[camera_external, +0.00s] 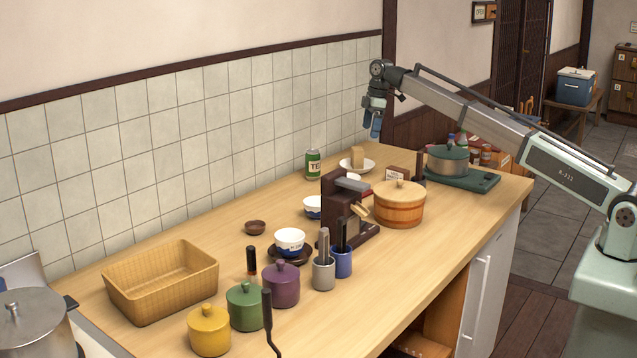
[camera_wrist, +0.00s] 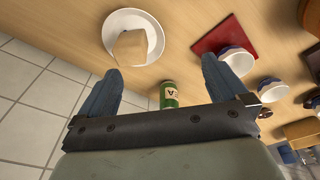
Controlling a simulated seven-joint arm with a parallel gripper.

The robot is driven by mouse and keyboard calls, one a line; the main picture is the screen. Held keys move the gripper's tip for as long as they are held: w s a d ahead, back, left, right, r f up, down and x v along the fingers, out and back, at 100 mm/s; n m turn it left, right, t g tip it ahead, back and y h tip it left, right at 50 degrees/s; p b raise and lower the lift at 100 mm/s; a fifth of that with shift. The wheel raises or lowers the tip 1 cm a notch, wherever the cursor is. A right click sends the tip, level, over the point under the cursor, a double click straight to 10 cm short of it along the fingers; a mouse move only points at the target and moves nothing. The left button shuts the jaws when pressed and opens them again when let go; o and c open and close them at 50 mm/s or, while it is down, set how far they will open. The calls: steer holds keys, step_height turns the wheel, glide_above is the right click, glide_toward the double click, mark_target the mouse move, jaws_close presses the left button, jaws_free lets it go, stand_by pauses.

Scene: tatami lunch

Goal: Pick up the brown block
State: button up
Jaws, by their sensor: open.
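The brown block (camera_external: 357,156), a light tan-brown piece, sits on a white plate (camera_external: 345,167) at the far end of the counter by the tiled wall. In the wrist view the block (camera_wrist: 130,48) lies on the plate (camera_wrist: 112,22), above and between the fingertips as pictured. My gripper (camera_external: 376,131) is open and empty, raised above the counter near the plate, with its blue fingers pointing down. Both fingers show in the wrist view (camera_wrist: 160,83), apart and touching nothing.
A green tin (camera_external: 313,164) stands left of the plate. Blue-and-white bowls (camera_wrist: 238,61) and a red mat (camera_wrist: 222,36) show too. The front-left counter holds jars and a basket (camera_external: 160,285).

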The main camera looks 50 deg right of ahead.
mark_target(398, 169)
steer(key=s+f+n+g+h, duration=0.1)
steer(key=s+n+g, duration=0.1)
steer(key=s+n, duration=0.75)
steer(key=shift+m, duration=0.75)
steer(key=f, duration=0.3)
steer(key=s+f, duration=0.1)
steer(key=f, duration=0.4)
steer(key=shift+s+d+f, duration=0.2)
steer(key=shift+f, duration=0.2)
steer(key=shift+s+a+f, duration=0.15)
steer(key=shift+f, duration=2.5)
steer(key=shift+c, duration=0.3)
steer(key=c, duration=0.7)
steer(key=shift+r, duration=0.15)
